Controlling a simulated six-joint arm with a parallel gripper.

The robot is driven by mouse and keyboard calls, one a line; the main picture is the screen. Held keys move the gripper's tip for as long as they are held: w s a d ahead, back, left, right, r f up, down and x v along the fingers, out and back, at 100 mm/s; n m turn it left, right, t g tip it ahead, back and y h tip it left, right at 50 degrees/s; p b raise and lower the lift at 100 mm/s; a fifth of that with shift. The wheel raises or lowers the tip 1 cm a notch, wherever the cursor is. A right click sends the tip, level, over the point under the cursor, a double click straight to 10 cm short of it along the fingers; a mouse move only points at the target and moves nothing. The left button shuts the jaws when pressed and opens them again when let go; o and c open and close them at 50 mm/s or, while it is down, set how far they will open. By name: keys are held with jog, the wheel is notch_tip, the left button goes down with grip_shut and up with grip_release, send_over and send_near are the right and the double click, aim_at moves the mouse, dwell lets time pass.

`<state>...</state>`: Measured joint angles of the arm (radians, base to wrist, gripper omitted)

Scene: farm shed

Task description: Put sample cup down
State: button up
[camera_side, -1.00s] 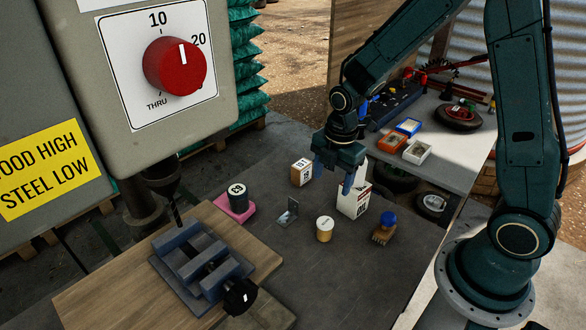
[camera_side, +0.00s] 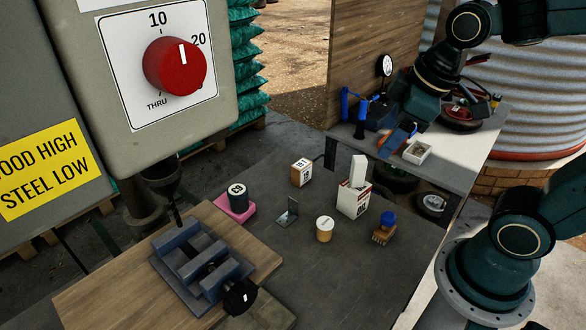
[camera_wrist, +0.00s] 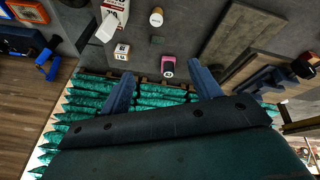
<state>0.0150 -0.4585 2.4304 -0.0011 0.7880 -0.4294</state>
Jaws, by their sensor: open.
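A small amber cup with a cream lid (camera_side: 325,229), which looks like the sample cup, stands upright on the dark bench top. It also shows in the wrist view (camera_wrist: 156,17), near the top edge. My gripper (camera_wrist: 160,70) is open, with nothing between its two blue fingers. In the side view it is at the back right, above the pale side table and well away from the cup.
Around the cup are a white carton (camera_side: 353,200), a blue-knobbed brush (camera_side: 384,229), a metal angle bracket (camera_side: 287,213), a numbered block (camera_side: 301,172) and a black cylinder (camera_side: 238,195) on a pink base. A vise (camera_side: 201,262) sits front left. Open bench lies right of the vise.

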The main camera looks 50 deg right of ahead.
jog(key=s+r+m+t, duration=0.1)
jog(key=s+r+m, duration=0.1)
jog(key=s+m, duration=0.2)
jog(key=shift+s+a+r+m, duration=0.2)
jog(key=shift+s+m, duration=0.2)
jog(key=shift+s, duration=0.6)
dwell(0.6)
